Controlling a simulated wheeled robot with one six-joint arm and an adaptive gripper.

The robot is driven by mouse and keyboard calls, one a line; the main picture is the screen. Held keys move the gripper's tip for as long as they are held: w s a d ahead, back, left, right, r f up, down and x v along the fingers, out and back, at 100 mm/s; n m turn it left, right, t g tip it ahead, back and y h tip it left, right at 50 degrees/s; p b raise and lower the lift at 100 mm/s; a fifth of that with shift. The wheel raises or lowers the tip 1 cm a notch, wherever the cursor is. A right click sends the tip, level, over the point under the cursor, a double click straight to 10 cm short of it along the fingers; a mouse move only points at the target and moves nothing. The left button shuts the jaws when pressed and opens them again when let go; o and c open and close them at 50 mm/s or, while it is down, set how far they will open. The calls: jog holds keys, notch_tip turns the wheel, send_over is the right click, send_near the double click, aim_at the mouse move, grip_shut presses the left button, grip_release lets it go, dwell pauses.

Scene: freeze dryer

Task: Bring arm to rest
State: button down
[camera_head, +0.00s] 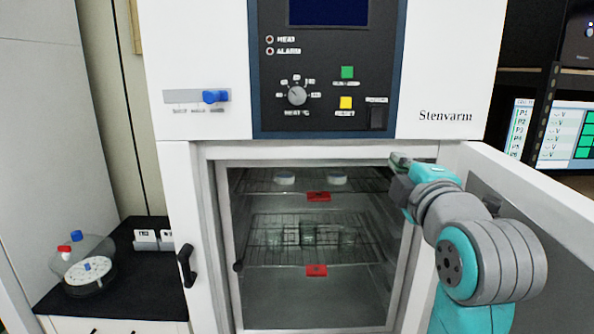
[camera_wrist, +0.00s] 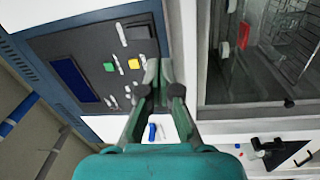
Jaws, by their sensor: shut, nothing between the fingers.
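My arm comes in from the right in the head view, and my gripper (camera_head: 402,160) is in front of the upper right corner of the chamber, below the control panel. In the wrist view my gripper (camera_wrist: 158,66) has its two fingers close together with nothing held between them. The fingers point toward the white front of the freeze dryer (camera_head: 195,70). Whether they touch it cannot be told. The arm hides part of the chamber's right edge and of the white door panel (camera_head: 545,200) at the right.
The chamber's wire shelves (camera_head: 270,255) hold several glass vessels and have red tags (camera_head: 317,270). A black handle (camera_head: 186,266) juts out at the left. A dark counter (camera_head: 125,290) carries a round device (camera_head: 90,275) with bottles. A monitor (camera_head: 555,135) stands at the right.

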notch_tip(320, 180, down, 13)
jog(key=m, duration=0.3)
jog(key=s+f+m+g, duration=0.15)
jog(key=s+f, duration=0.25)
jog(key=f, duration=0.5)
jog(key=s+f+m, duration=0.2)
jog(key=s+f, duration=0.3)
jog(key=f, duration=0.3)
jog(key=s+f+m+g, duration=0.15)
jog(key=s+f, duration=0.25)
jog(key=f, duration=0.5)
jog(key=s+f+m, duration=0.2)
jog(key=s+f, duration=0.2)
jog(key=s, duration=0.5)
jog(key=s+f+m, duration=0.2)
jog(key=s+f, duration=0.3)
jog(key=s, duration=0.3)
jog(key=s+m+g, duration=0.1)
jog(key=s+m, duration=0.3)
jog(key=s, duration=1.3)
jog(key=shift+m, duration=0.3)
jog(key=shift+d+r, duration=0.1)
